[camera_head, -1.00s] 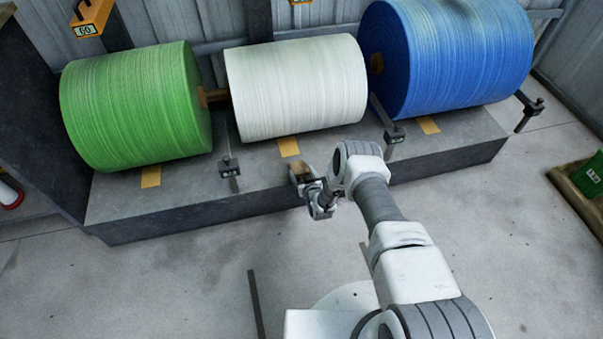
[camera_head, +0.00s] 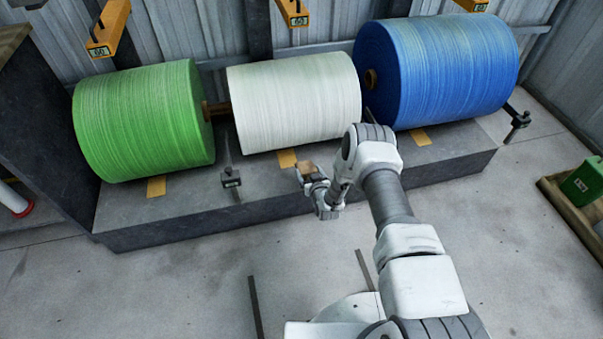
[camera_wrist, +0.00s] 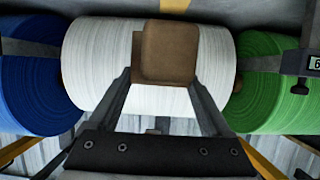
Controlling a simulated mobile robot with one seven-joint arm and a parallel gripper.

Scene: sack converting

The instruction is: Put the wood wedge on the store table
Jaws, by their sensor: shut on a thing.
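The wood wedge (camera_wrist: 170,52) is a brown block between my fingertips in the wrist view. It also shows small and tan at the end of my gripper (camera_head: 306,173) in the head view. My gripper is shut on the wedge and holds it in front of the white roll (camera_head: 295,100), over the front part of the grey plinth. In the wrist view the gripper (camera_wrist: 162,75) hides part of the white roll. I cannot make out a store table for certain in these views.
A green roll (camera_head: 143,120) and a blue roll (camera_head: 437,70) flank the white roll on the grey plinth (camera_head: 160,225). Yellow numbered brackets (camera_head: 110,32) hang above. A green container (camera_head: 582,183) stands in a wooden-edged tray at the right.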

